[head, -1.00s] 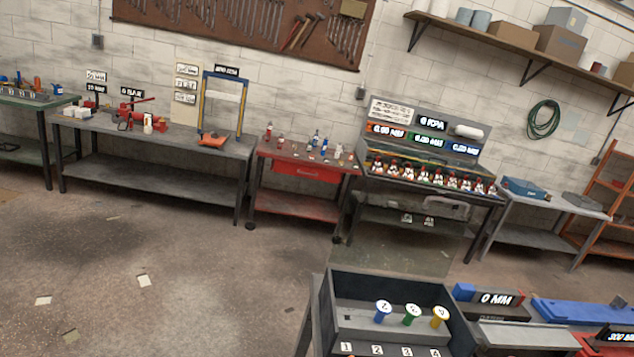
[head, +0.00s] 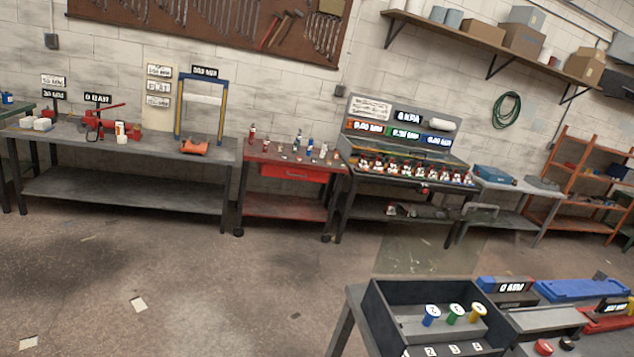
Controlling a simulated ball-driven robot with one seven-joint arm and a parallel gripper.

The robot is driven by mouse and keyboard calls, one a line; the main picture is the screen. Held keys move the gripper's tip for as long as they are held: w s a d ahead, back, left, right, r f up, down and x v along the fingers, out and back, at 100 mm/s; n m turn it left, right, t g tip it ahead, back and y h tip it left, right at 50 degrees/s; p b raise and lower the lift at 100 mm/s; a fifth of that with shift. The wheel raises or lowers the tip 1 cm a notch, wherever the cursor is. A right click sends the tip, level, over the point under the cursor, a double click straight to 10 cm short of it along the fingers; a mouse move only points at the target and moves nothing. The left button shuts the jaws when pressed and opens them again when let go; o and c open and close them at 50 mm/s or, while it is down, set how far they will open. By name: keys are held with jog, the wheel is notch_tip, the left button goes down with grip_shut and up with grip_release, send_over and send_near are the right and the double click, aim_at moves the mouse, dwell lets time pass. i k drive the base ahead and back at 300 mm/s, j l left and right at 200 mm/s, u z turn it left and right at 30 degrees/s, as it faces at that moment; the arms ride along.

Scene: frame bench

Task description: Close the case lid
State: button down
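No lid can be made out for certain. A blue case-like box (head: 493,174) sits small and far off on the grey table right of the gauge bench; whether its lid is open is too small to tell. A dark open-topped box (head: 384,318) stands on the near bench at lower right, holding blue, green and yellow numbered pegs (head: 456,313); its front is cut off by the frame. I cannot tell which of these is the case. My gripper is not in view.
A gauge bench (head: 405,190), a red cart (head: 291,174) and a long grey workbench (head: 120,190) line the wall. An orange shelf rack (head: 590,190) stands at far right. The floor (head: 230,290) at left and centre is clear apart from small scraps.

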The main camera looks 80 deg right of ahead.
aim_at(466, 205)
jog(key=i+l+z, duration=0.15)
jog(key=z, duration=0.25)
jog(key=i+z, duration=0.75)
jog(key=i+j+z, duration=0.15)
jog(key=z, duration=0.25)
jog(key=i+l+z, duration=0.1)
jog(key=i+z, duration=0.15)
jog(key=z, duration=0.15)
jog(key=i+z, duration=0.55)
jog(key=z, duration=0.25)
jog(key=i+j+z, duration=0.1)
jog(key=i+z, duration=0.15)
jog(key=z, duration=0.15)
jog(key=i+l+z, duration=0.25)
jog(key=i, duration=0.2)
jog(key=i+z, duration=0.25)
jog(key=i, duration=0.15)
